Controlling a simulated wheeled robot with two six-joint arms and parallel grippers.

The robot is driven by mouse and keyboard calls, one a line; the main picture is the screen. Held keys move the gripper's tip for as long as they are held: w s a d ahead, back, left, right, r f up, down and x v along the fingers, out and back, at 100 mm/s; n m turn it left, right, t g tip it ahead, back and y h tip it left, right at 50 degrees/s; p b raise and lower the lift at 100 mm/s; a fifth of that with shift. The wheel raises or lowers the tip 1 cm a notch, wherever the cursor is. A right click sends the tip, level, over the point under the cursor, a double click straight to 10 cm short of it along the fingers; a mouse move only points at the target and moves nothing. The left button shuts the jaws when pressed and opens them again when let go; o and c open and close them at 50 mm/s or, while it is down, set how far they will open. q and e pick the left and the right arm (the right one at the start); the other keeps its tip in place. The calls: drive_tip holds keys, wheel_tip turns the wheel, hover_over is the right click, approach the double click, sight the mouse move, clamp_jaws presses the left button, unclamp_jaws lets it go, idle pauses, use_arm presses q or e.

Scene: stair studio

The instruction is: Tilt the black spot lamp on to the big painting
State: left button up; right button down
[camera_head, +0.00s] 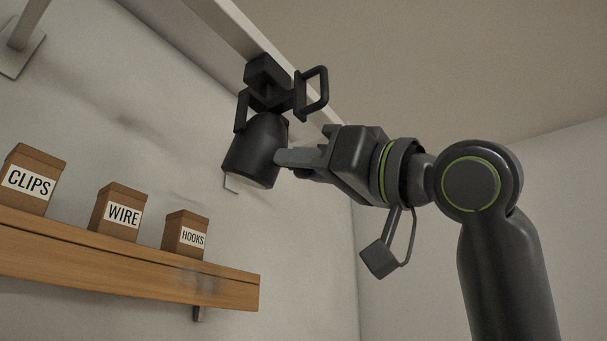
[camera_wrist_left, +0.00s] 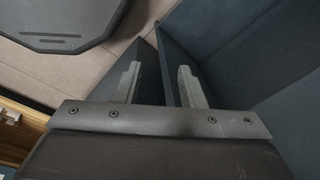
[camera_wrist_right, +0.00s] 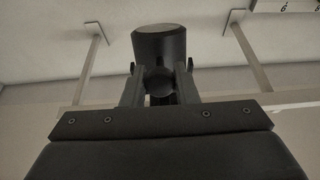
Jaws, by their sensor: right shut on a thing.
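The black spot lamp (camera_head: 257,148) hangs from a bracket under the rail, its head pointing down and slightly left in the head view. My right gripper (camera_head: 283,158) reaches in from the right and is shut on the lamp; its fingers hide the part held. In the right wrist view the lamp head (camera_wrist_right: 160,45) stands beyond the fingertips, with a round dark part between the fingers. My left gripper (camera_wrist_left: 158,75) shows in the left wrist view, its fingers apart with nothing clearly held. I cannot make out the big painting in any view.
The pale rail (camera_head: 225,18) runs along the top beside the wall. A black loop handle (camera_head: 315,92) sticks out right of the lamp bracket. A wooden shelf (camera_head: 120,262) below left carries boxes marked CLIPS (camera_head: 30,180), WIRE (camera_head: 117,212) and HOOKS (camera_head: 185,235).

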drive_tip(key=shift+d+r, duration=0.1)
drive_tip(key=shift+r, duration=0.05)
drive_tip(key=c, duration=1.5)
unclamp_jaws()
drive_tip(key=shift+c, duration=0.2)
drive_tip(key=shift+o, duration=1.4)
drive_tip(key=shift+d, duration=0.15)
use_arm(q)
drive_tip(key=w, duration=0.2)
drive_tip(key=shift+w+r, duration=0.1)
drive_tip(key=shift+w, duration=0.2)
drive_tip(key=shift+s, duration=0.1)
use_arm(e)
drive_tip(key=shift+w, duration=0.1)
